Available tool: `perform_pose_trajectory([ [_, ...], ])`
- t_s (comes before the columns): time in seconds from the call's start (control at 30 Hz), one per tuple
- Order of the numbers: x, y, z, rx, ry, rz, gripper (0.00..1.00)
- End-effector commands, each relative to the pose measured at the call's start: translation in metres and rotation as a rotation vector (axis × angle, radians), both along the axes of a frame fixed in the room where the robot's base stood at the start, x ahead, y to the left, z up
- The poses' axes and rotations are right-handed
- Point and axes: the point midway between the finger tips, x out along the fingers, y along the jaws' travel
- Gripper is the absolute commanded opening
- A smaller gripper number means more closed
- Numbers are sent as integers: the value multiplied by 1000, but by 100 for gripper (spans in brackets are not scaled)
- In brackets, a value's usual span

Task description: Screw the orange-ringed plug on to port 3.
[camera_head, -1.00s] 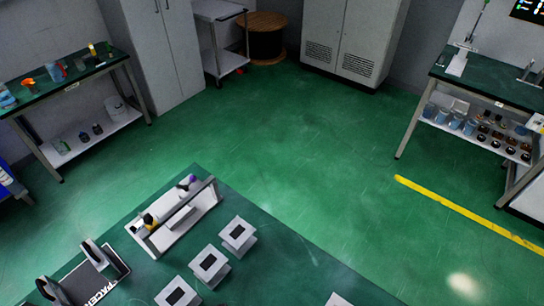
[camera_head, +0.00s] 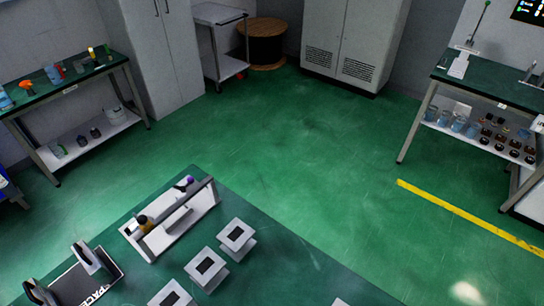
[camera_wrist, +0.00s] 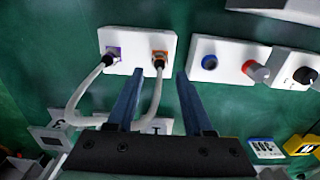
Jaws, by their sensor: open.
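My gripper (camera_wrist: 160,73) shows in the wrist view with its two blue fingers apart. The orange-ringed plug (camera_wrist: 160,60) sits at a white plate (camera_wrist: 137,42), between the fingertips in the picture. I cannot tell whether a finger touches it. A white cable runs down from the plug. A second white plate (camera_wrist: 230,50) to the right carries a blue-ringed port (camera_wrist: 209,62) and a red-ringed part (camera_wrist: 256,70).
A black knob (camera_wrist: 304,75) is further right. A blue-edged label block (camera_wrist: 265,148) and a yellow block (camera_wrist: 302,144) lie at lower right. In the head view, the green table (camera_head: 285,262) holds a white rack (camera_head: 165,232) and several white stands. The floor beyond is clear.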

Motion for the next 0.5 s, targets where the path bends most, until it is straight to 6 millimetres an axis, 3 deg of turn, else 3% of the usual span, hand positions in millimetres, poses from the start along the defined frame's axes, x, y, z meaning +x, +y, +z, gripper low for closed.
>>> perform_pose_trajectory([
  [0.03, 0, 0, -15, 0, 0, 0, 52],
  [0.2, 0, 0, -35, -1, 1, 0, 52],
  [0.5, 1, 0, -45, 0, -1, 0, 52],
])
